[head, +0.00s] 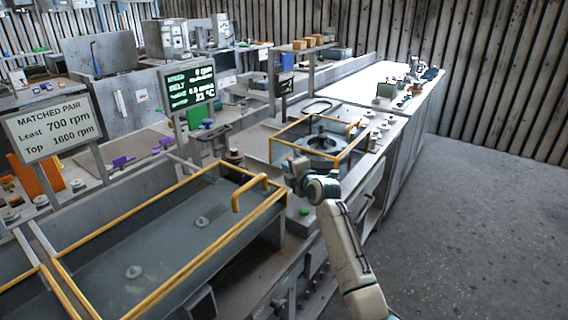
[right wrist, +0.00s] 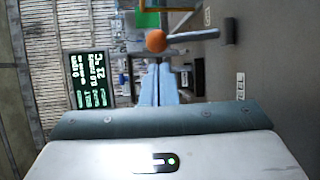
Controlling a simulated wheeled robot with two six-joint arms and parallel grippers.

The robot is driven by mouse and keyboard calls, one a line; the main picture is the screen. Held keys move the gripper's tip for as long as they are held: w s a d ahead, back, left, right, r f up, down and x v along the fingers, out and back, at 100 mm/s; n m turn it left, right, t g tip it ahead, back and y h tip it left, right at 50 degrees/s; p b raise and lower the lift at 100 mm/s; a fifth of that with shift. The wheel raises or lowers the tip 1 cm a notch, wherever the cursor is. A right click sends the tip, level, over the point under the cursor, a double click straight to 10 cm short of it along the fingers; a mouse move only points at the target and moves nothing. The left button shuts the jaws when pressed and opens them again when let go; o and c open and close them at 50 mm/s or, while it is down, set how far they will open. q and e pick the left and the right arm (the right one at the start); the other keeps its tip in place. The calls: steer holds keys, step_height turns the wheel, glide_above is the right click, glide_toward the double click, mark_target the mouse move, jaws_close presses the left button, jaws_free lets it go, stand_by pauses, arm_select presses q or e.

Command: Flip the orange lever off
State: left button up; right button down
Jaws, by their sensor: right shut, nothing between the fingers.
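In the right wrist view an orange ball knob (right wrist: 156,40) sits on the end of a grey lever rod (right wrist: 193,36), which runs off to the right. My right gripper (right wrist: 158,72) shows there as two pale blue fingers, shut together and empty. The fingertips are just below the knob in the picture; I cannot tell whether they touch it. In the head view my right gripper (head: 291,165) is by the front corner of the yellow-railed blower housing (head: 321,143). The lever cannot be made out there. My left gripper is not in view.
A readout screen (head: 188,87) shows 0 rpm and 21 °C; it also shows turned sideways in the wrist view (right wrist: 88,79). A yellow-railed tank (head: 170,240) lies front left. A "Matched pair" sign (head: 52,127) stands left. Open floor (head: 480,200) lies right.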

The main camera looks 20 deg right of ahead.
steer(key=shift+x, duration=0.95)
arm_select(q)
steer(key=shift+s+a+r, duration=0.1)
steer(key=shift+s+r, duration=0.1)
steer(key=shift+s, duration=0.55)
arm_select(e)
steer(key=shift+w+a, duration=0.1)
steer(key=shift+w, duration=0.25)
steer(key=shift+f, duration=0.1)
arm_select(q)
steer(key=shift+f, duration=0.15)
arm_select(e)
steer(key=shift+s+b, duration=0.1)
steer(key=shift+b, duration=0.35)
arm_select(q)
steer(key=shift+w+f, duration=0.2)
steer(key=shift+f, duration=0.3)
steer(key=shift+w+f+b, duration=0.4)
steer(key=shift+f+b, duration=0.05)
steer(key=shift+b, duration=0.2)
arm_select(e)
steer(key=shift+s+d+t, duration=0.1)
steer(key=shift+d+t, duration=0.1)
steer(key=shift+t, duration=0.1)
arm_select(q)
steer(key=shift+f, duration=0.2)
arm_select(e)
steer(key=shift+m, duration=0.3)
